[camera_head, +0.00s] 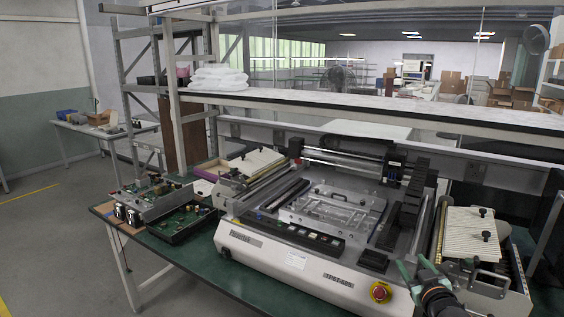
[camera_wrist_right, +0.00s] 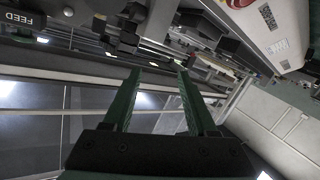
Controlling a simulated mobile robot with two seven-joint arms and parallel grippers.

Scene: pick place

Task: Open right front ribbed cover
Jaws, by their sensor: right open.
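The right ribbed cover (camera_head: 470,238) is a cream ribbed panel with small black knobs on the right side of the white machine (camera_head: 262,250). It lies flat over its feeder section and looks closed. My right gripper (camera_head: 427,266) has green fingers and is just in front of and left of that cover, near the machine's front right corner, apart from the cover as far as I can tell. In the right wrist view the gripper (camera_wrist_right: 158,75) is open with nothing between its fingers. The cover cannot be made out there. My left gripper is not in view.
A red emergency button (camera_head: 380,292) sits on the machine's front right, close to my right arm. Another ribbed cover (camera_head: 256,161) is at the machine's left. Circuit boards and metal parts (camera_head: 160,205) crowd the table's left end. A shelf (camera_head: 380,104) spans behind the machine.

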